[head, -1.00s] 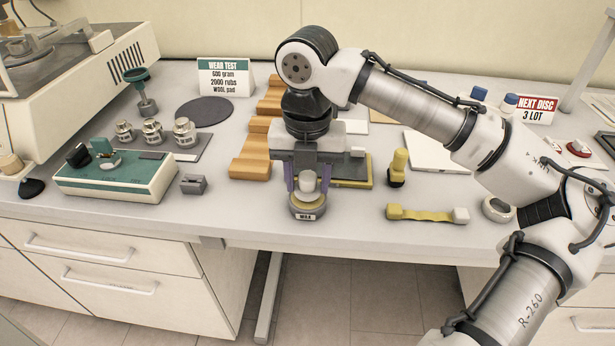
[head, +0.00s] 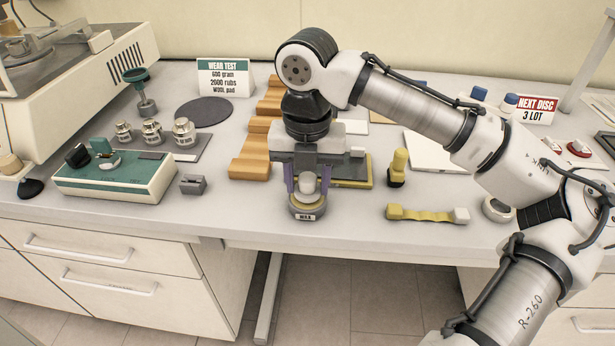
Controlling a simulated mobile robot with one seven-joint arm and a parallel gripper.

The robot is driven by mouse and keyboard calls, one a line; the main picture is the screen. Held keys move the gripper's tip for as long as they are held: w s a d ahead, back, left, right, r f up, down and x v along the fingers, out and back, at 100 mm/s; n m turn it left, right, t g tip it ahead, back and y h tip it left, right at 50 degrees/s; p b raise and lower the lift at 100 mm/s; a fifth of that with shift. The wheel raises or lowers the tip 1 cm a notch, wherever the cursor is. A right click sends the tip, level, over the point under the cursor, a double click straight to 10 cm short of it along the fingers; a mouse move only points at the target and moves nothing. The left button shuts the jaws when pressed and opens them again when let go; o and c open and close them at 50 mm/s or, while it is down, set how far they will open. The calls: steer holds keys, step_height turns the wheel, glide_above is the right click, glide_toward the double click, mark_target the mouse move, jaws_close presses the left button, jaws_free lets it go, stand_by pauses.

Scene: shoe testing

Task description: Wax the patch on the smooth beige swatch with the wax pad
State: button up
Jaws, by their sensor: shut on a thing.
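My gripper (head: 308,186) points down at the front edge of the bench, with its two purple fingers shut on the pale round knob of the wax pad (head: 309,183). The pad is at the top of a round grey tin labelled WAX (head: 307,211); I cannot tell whether it touches the wax inside. A flat pale panel (head: 430,158) lies to the right, partly behind my arm. A yellow-edged board (head: 367,181) lies behind my gripper and is mostly hidden. I cannot tell which piece is the smooth beige swatch, and no patch shows clearly.
Wavy wooden blocks (head: 250,168) stand left of my gripper. A green-and-white box (head: 115,185) and metal weights (head: 153,132) are at left.

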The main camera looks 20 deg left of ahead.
mark_target(307, 178)
steer(key=shift+f, duration=0.5)
stand_by(2.0)
step_height(307, 178, up, 7)
steer(key=p, duration=0.7)
steer(key=shift+r+p, duration=0.1)
steer(key=shift+p, duration=0.25)
steer(key=shift+s, duration=0.1)
stand_by(0.4)
